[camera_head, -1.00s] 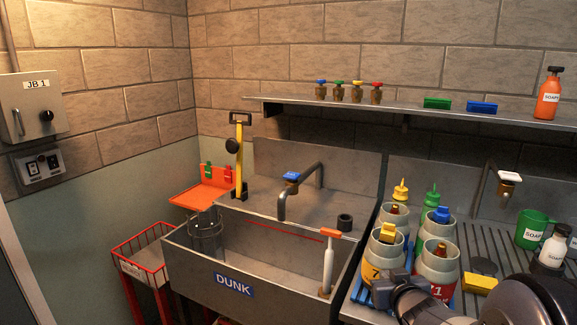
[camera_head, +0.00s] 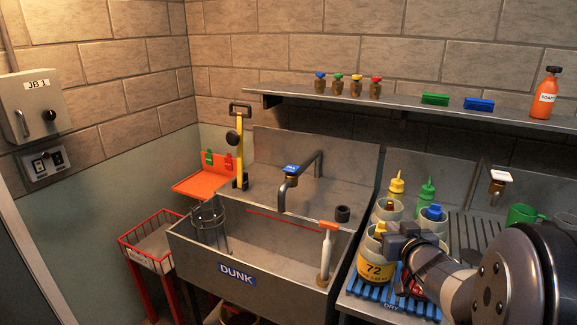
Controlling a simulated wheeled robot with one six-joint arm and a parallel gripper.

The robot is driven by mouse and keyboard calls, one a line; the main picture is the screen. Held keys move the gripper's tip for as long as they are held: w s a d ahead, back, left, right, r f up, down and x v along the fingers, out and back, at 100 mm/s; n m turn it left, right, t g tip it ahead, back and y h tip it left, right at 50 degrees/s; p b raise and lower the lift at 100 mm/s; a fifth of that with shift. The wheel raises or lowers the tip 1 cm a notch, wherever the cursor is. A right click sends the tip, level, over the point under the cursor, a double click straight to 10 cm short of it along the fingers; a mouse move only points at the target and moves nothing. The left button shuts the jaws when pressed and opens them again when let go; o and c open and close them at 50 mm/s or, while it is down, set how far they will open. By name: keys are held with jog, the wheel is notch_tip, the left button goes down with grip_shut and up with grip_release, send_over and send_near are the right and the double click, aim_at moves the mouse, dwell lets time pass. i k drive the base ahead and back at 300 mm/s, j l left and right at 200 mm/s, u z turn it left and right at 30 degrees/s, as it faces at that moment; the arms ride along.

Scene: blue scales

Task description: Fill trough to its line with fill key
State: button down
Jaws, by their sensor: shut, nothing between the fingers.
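The grey trough (camera_head: 260,283) labelled DUNK stands at the middle left, with a red line (camera_head: 285,222) along its inner back wall. I see no clear water surface in it. A bent spout (camera_head: 282,196) with a blue labelled key (camera_head: 291,169) on top rises behind the trough; the label is too small to read. An orange-handled white upright piece (camera_head: 327,250) stands at the trough's right end. My gripper (camera_head: 394,241) is shut and empty, over the cups to the right of the trough, apart from the blue key. My arm hides part of the cups.
Several coloured-top brass keys (camera_head: 338,86) stand on the wall shelf (camera_head: 420,103) beside green and blue blocks. Cups with bottles (camera_head: 376,265) crowd a blue rack at right. A red wire basket (camera_head: 150,245) stands left. A yellow upright (camera_head: 240,160) is behind the trough.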

aim_at(291, 168)
jog(key=i+j+z, duration=0.1)
jog(key=j, duration=0.25)
jog(key=i+j+z, duration=0.15)
jog(key=i+j, duration=0.15)
jog(key=i+j+z, duration=0.1)
jog(key=j, duration=0.35)
jog(key=i+j+z, duration=0.25)
jog(key=i+j, duration=0.15)
jog(key=j, duration=0.4)
jog(key=i+j+z, duration=0.15)
jog(key=j, duration=0.25)
jog(key=i+j+z, duration=0.1)
jog(key=j, duration=0.35)
jog(key=i+j+z, duration=0.1)
jog(key=j, duration=0.3)
